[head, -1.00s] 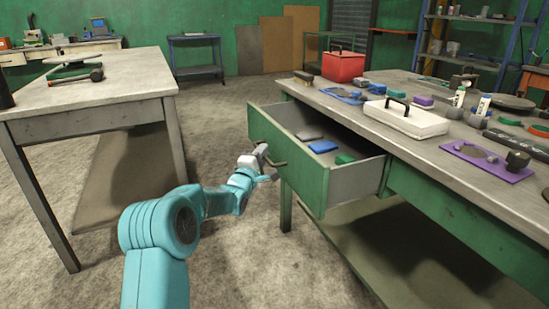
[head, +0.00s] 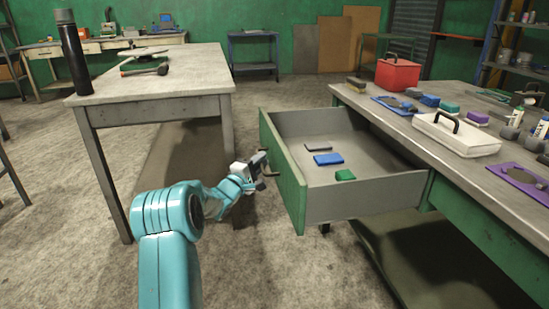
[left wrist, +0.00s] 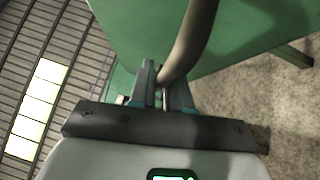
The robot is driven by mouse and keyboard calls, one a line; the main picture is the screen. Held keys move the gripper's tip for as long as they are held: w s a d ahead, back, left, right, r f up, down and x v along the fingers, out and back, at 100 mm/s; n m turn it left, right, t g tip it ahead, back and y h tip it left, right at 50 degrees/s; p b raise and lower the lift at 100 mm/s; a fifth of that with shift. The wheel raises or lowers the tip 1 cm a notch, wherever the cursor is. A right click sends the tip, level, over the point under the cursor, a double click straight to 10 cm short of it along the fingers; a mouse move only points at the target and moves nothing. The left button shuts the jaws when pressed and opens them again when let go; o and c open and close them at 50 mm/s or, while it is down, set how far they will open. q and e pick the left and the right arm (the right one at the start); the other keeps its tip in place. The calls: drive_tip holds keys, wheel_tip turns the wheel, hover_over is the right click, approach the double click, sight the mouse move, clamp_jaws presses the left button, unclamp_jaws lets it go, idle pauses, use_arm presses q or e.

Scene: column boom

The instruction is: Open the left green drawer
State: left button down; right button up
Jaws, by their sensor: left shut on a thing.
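The left green drawer (head: 283,180) is pulled well out from under the workbench at the right, in the head view. Inside it lie a dark flat item (head: 318,147), a blue block (head: 328,159) and a green block (head: 345,175). My left gripper (head: 262,171) is at the drawer's front, shut on its bar handle (head: 268,163). In the left wrist view, the fingers (left wrist: 161,92) close around the handle (left wrist: 190,40), with the green drawer front (left wrist: 240,22) behind it. My right gripper does not show.
The workbench (head: 400,117) holds a red box (head: 398,75), a white case (head: 456,137) and a purple plate (head: 520,182). Another table (head: 190,80) stands at the left with a black bottle (head: 74,55). Bare floor lies between them.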

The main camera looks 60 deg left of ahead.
use_arm(q)
drive_tip(key=shift+s+a, duration=0.3)
drive_tip(key=shift+s, duration=0.35)
drive_tip(key=c, duration=1.2)
unclamp_jaws()
drive_tip(key=p+v, duration=0.3)
drive_tip(key=v, duration=1.3)
drive_tip(key=shift+s+f, duration=0.1)
